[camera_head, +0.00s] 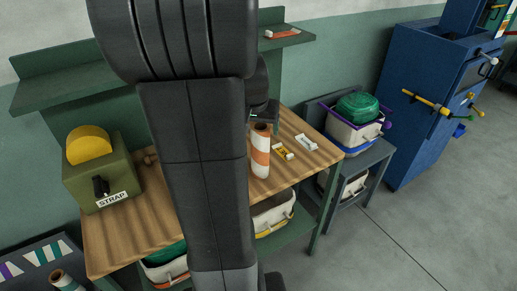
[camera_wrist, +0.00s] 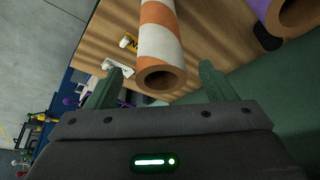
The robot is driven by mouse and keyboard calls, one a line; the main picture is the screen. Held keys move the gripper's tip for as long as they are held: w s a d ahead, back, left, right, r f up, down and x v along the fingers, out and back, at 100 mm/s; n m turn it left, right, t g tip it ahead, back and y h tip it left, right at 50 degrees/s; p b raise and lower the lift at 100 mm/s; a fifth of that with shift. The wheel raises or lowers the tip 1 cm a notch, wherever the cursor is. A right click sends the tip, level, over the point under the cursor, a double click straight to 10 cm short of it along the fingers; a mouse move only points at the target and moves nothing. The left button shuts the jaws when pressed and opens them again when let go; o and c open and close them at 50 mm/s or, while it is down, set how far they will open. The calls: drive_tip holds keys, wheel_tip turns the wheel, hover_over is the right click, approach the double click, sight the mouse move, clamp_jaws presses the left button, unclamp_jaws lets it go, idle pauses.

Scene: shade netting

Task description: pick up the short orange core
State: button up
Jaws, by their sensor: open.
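An orange-and-white striped hollow core (camera_head: 260,160) stands upright on the wooden bench, just right of my arm in the head view. In the wrist view the core (camera_wrist: 161,40) shows its open brown end towards me. My gripper (camera_wrist: 159,70) is open, with one green finger on each side of that open end and gaps visible on both sides. In the head view my gripper is mostly hidden by my arm.
A purple core (camera_wrist: 292,14) is at the wrist view's upper right. A yellow item (camera_head: 284,152) and a white item (camera_head: 306,142) lie right of the striped core. A green STRAP box (camera_head: 98,178) stands left on the bench (camera_head: 120,235). A shelf (camera_head: 60,88) overhangs behind.

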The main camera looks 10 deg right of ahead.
sight(260, 151)
drive_tip(key=shift+w+p+x, duration=0.2)
drive_tip(key=shift+x, duration=1.15)
drive_tip(key=shift+w+p+x, duration=0.15)
drive_tip(key=shift+x, duration=1.25)
drive_tip(key=shift+d+r, duration=0.2)
drive_tip(key=c, duration=1.5)
